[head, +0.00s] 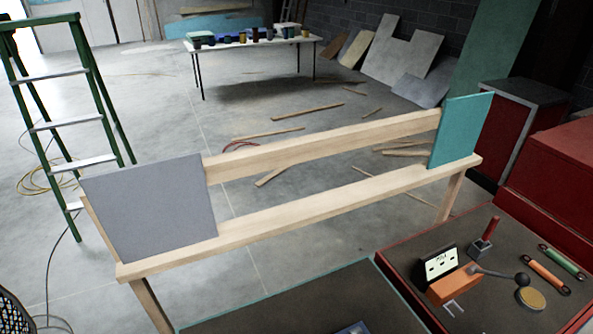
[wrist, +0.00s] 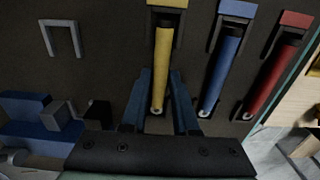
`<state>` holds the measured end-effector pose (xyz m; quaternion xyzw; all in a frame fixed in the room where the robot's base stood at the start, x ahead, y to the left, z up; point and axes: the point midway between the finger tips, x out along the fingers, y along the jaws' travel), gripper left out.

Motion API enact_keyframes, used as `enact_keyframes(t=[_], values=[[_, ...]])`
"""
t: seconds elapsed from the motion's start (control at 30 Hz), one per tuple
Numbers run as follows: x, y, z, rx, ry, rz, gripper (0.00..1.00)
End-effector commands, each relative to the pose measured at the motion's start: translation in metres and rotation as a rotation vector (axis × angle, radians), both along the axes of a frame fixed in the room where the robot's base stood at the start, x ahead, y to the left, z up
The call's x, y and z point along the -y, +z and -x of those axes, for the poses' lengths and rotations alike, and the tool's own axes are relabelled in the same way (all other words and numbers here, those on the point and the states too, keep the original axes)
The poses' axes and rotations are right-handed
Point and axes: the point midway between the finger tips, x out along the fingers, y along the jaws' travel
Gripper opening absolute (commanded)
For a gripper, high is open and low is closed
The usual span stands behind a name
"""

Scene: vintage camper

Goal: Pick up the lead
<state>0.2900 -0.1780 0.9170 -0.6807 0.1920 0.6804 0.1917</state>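No thing in view is clearly marked as the lead, and I cannot tell which it is. In the wrist view a yellow rod (wrist: 161,62), a blue rod (wrist: 220,70) and a red rod (wrist: 273,80) stick out of holders on a dark surface. My gripper (wrist: 160,74) is open, with one finger on each side of the yellow rod. I cannot tell whether the fingers touch it. My gripper is not visible in the head view. There an orange rod (head: 545,275) and a green rod (head: 562,262) with dark ends lie on the dark bench top.
The red-edged bench (head: 410,255) also holds an orange block (head: 455,284), a white-faced box (head: 436,264) and a round tan disc (head: 530,298). A wooden trestle (head: 330,200) and green ladder (head: 65,110) stand beyond. In the wrist view a blue block (wrist: 35,130) sits left.

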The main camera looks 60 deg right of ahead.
Motion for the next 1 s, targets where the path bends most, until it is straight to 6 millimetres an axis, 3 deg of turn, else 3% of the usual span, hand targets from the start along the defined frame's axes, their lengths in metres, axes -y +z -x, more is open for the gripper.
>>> enact_keyframes(t=[0.03,0.13,0.63,1.0], values=[[0.000,0.000,0.000,0.000,0.000,0.000,0.17],[0.000,0.000,0.000,0.000,0.000,0.000,0.00],[0.000,0.006,0.000,0.000,0.000,0.000,0.00],[0.001,0.068,-0.001,0.003,0.000,0.002,0.00]])
